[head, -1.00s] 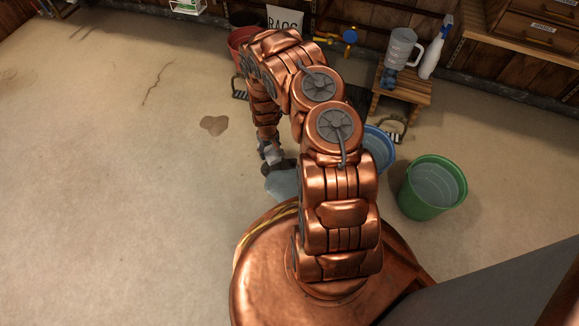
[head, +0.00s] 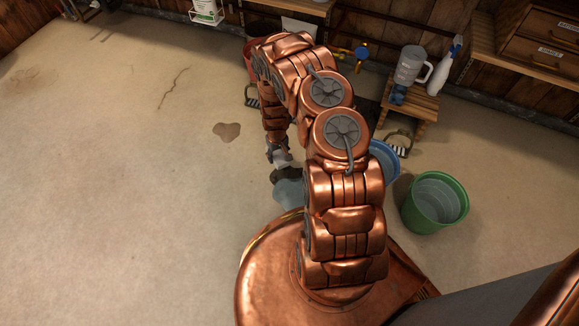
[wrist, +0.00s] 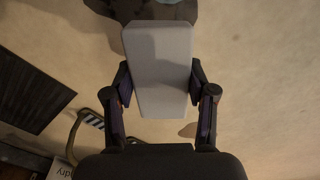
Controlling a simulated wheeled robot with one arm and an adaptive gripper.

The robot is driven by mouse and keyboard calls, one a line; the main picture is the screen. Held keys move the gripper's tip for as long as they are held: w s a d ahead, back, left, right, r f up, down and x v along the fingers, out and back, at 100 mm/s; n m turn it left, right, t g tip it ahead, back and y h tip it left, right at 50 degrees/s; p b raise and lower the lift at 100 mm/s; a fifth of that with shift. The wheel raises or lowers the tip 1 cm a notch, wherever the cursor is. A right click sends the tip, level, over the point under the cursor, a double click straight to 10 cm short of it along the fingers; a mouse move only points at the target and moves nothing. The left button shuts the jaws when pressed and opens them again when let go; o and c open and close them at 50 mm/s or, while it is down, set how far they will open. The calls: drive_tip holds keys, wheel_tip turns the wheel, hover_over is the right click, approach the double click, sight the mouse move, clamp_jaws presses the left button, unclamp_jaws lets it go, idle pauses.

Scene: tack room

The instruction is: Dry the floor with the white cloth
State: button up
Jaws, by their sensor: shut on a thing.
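My gripper (wrist: 159,80) is shut on the white cloth (wrist: 160,65), which looks like a pale, folded, block-like pad between the two fingers in the wrist view. In the head view my gripper (head: 284,170) points down close to the floor, in front of my base and partly hidden by my arm. A pale blue-grey patch (head: 290,193) shows just below it; I cannot tell whether this is the cloth or wet floor. A brown wet spot (head: 226,131) lies on the floor to the left of my gripper. A dark patch (wrist: 140,10) shows beyond the cloth in the wrist view.
A green bucket (head: 434,203) stands at right, with a blue bucket (head: 384,160) partly behind my arm. A small wooden stool (head: 410,108) holds a grey jug (head: 411,65); a spray bottle (head: 447,67) stands nearby. A thin crack (head: 173,88) marks the open floor at left.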

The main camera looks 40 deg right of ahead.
drive_tip(key=s+a+r+p, duration=0.3)
drive_tip(key=a+r+p, duration=0.2)
drive_tip(key=p, duration=0.7)
drive_tip(key=shift+s+a+r, duration=0.2)
drive_tip(key=shift+r, duration=0.05)
